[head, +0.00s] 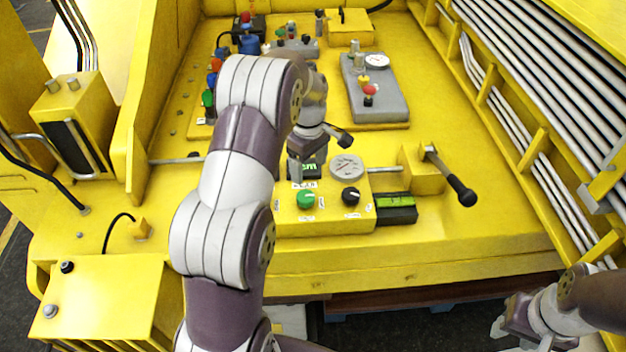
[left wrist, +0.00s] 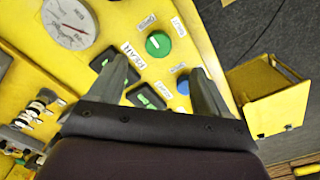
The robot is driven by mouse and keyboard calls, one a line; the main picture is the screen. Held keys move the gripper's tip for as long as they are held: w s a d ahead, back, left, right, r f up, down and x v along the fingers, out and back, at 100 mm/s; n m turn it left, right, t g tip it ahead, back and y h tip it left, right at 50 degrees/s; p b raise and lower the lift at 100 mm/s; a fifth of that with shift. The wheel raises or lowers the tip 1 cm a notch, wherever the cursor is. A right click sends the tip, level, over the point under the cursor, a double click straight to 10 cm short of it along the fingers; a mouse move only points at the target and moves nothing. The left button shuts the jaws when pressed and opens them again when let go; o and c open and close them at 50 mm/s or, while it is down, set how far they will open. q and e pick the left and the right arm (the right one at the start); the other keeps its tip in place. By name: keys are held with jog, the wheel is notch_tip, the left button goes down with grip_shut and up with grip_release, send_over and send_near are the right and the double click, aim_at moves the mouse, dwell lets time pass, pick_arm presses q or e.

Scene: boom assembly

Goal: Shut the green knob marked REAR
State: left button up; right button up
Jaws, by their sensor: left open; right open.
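The green knob (head: 306,199) sits on the front face of a yellow control box, just below a small white label. In the left wrist view the green knob (left wrist: 158,44) has a pale line across its face, and a label reading REAR is beside it. My left gripper (head: 318,155) is open above and behind the knob, apart from it. In the left wrist view its fingers (left wrist: 158,68) are spread, with the knob a little beyond the tips. My right gripper (head: 515,322) is open and empty at the lower right.
A black knob (head: 350,194) is right of the green one, below a round gauge (head: 347,167). A black-handled lever (head: 462,190) sticks out farther right. A black box with a green display (head: 395,207) lies beside the control box. The yellow deck in front is clear.

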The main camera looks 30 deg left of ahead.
pick_arm(q)
jog(key=p, duration=0.2)
send_over(305, 195)
jog(key=a, duration=0.1)
jog(key=f, duration=0.7)
jog(key=shift+s+f, duration=0.2)
jog(key=shift+s, duration=0.05)
jog(key=f, duration=0.1)
jog(key=d+f+p, duration=0.1)
jog(key=f, duration=0.1)
jog(key=shift+w+d+f, duration=0.2)
jog(key=shift+w+f, duration=0.1)
jog(key=shift+f, duration=0.1)
jog(key=shift+s+d+f, duration=0.1)
jog(key=shift+d+f, duration=0.1)
jog(key=shift+f, duration=0.1)
jog(key=shift+a+f, duration=0.15)
jog(key=shift+a, duration=0.3)
jog(key=c, duration=0.4)
jog(key=shift+d, duration=0.1)
jog(key=c, duration=0.6)
jog(key=shift+c, duration=0.2)
pick_arm(e)
jog(key=r, duration=0.1)
jog(key=a+r, duration=0.2)
jog(key=r, duration=0.1)
jog(key=shift+w, duration=0.25)
